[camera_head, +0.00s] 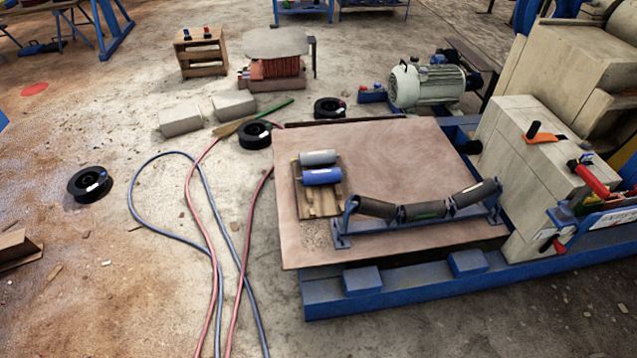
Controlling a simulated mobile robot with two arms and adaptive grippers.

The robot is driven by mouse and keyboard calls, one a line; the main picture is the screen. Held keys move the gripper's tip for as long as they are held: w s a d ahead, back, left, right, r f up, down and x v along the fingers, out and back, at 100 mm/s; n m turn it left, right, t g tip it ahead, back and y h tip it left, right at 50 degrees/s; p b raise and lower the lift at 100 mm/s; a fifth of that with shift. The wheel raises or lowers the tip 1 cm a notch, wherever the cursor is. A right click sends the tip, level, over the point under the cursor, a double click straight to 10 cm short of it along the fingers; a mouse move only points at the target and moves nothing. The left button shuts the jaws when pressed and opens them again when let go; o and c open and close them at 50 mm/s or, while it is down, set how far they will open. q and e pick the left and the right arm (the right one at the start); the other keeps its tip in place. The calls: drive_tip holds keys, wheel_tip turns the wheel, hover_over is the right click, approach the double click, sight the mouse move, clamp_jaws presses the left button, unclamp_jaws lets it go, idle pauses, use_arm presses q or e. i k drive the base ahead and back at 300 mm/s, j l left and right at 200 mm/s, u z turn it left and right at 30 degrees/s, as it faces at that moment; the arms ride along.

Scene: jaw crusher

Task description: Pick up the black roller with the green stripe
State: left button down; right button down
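A dark roller with a small green mark (421,209) is the middle one of three in a blue idler frame (415,231). The frame stands on the right front part of a brown sheet-topped platform (400,150). Another dark roller (376,207) sits tilted on its left, and a third (476,194) sits tilted on its right. The green mark is small, so I cannot tell whether it runs all the way round. Neither of my grippers is in view.
A grey roller (317,158) and a blue roller (321,176) lie on a small wooden pallet (319,204) left of the frame. Beige machinery (515,165) borders the platform's right. Hoses (188,205) and black reels (254,134) lie on the floor. The platform's back middle is clear.

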sight(417, 211)
drive_tip(key=i+l+z, duration=0.3)
drive_tip(key=i+l, duration=0.15)
drive_tip(key=i+l+z, duration=0.3)
drive_tip(key=i+l, duration=0.15)
drive_tip(key=i+l+z, duration=0.25)
drive_tip(key=i, duration=0.3)
